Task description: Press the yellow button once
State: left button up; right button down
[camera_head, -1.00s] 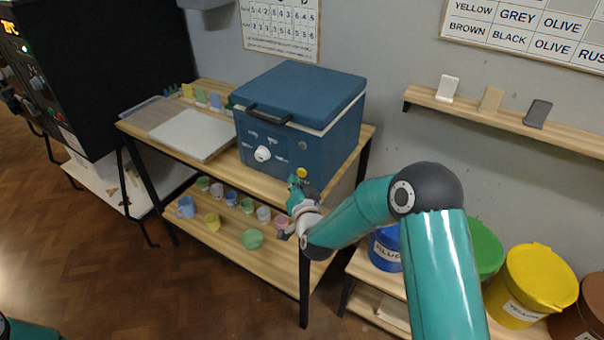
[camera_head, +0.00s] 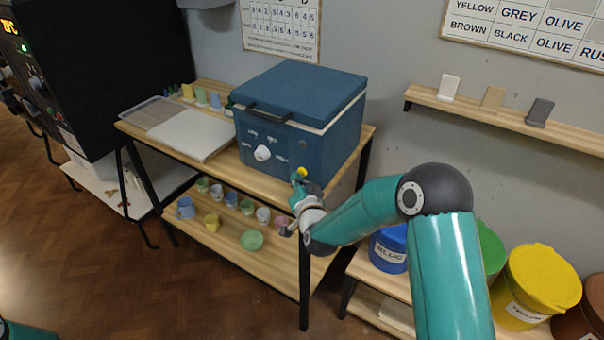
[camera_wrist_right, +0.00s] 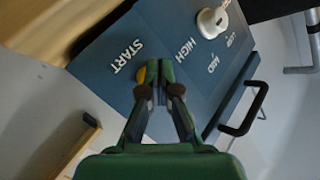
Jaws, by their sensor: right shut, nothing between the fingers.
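The yellow button (camera_head: 302,172) is on the front of the blue kiln-like box (camera_head: 305,105), low and to the right of its white knob (camera_head: 262,153). My right gripper (camera_head: 296,180) is shut and empty, with its fingertips right at the button. In the right wrist view the button (camera_wrist_right: 141,75) shows as a yellow sliver beside the shut fingertips (camera_wrist_right: 153,72), next to the word START. The fingers hide most of it. I cannot tell whether they touch it or whether it is pushed in. My left gripper is out of view.
The box stands on a wooden table (camera_head: 257,181) with a white slab (camera_head: 192,134) to its left. Several cups and bowls sit on the lower shelf (camera_head: 183,222). Lidded buckets, including a yellow one (camera_head: 540,280), stand at the right. A black handle (camera_wrist_right: 243,118) sticks out from the box.

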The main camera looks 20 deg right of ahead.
jog(key=shift+w+d, duration=0.2)
jog(key=shift+d, duration=0.1)
jog(key=shift+a+b, duration=0.1)
jog(key=shift+b, duration=0.25)
jog(key=shift+s+a, duration=0.25)
jog(key=shift+a, duration=0.1)
jog(key=shift+s+a+b, duration=0.25)
jog(key=shift+b, duration=0.15)
jog(key=s+a+b, duration=0.1)
jog(key=a, duration=0.1)
jog(key=s+a+b, duration=0.1)
jog(key=s+a, duration=0.1)
dwell(0.6)
dwell(0.6)
